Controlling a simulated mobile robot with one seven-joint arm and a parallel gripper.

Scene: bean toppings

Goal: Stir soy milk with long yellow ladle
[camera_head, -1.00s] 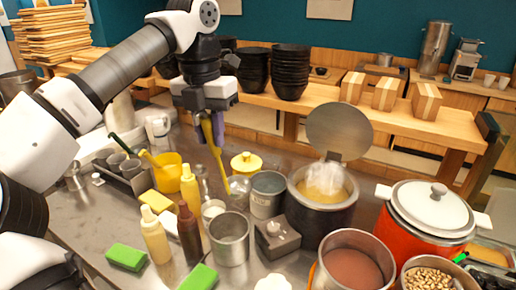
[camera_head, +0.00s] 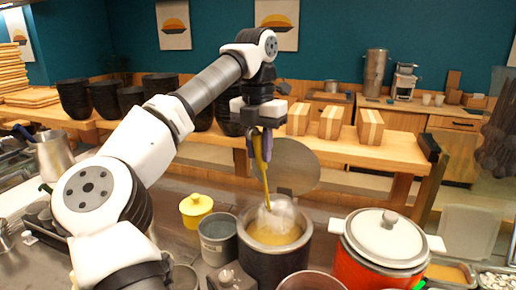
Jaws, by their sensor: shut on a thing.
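My gripper (camera_head: 262,146) is shut on the long yellow ladle (camera_head: 265,180) and holds it nearly upright, bowl end down. The ladle's lower end is over the dark round pot (camera_head: 262,262) of pale yellow soy milk (camera_head: 275,236). White steam hides the ladle's bowl, so I cannot tell whether it touches the liquid. The pot's round lid (camera_head: 292,166) stands raised behind the opening, behind the ladle.
A red cooker (camera_head: 360,270) with a white lid stands right of the pot. A grey metal canister (camera_head: 217,240) and a yellow lidded jar (camera_head: 196,207) stand to its left. A wooden shelf with black bowls (camera_head: 74,98) and wooden boxes (camera_head: 331,122) runs behind.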

